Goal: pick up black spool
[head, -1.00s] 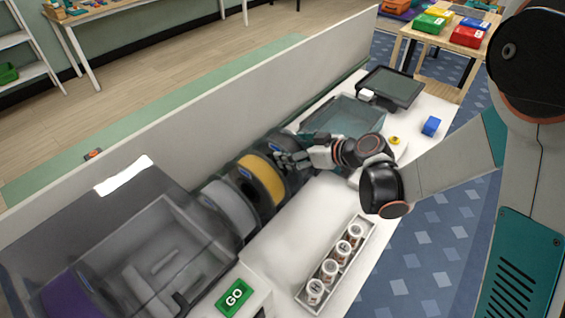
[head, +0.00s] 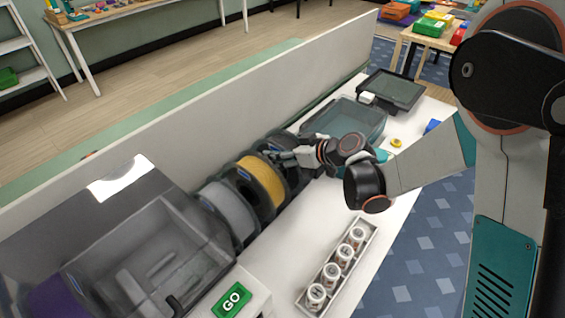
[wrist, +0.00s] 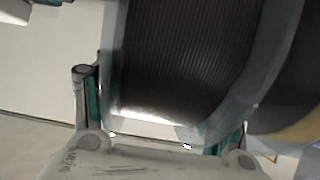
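The black spool (head: 292,177) stands upright at the far end of the spool row in the head view, partly hidden by my gripper and the yellow spool. In the wrist view the black spool (wrist: 185,60) fills the middle, with dark ridged windings between greyish flanges. My gripper (head: 284,157) is at the spool in the head view. In the wrist view my gripper (wrist: 158,125) has its fingers spread, one at the spool's left side and one by its right flange, partly hidden. I cannot tell whether they touch it.
The yellow spool (head: 264,182) stands close beside the black one, then a grey spool (head: 230,210). A teal bin (head: 350,115) lies beyond. A rack of several white jars (head: 337,268) is at the front. A long pale partition (head: 200,130) runs behind the row.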

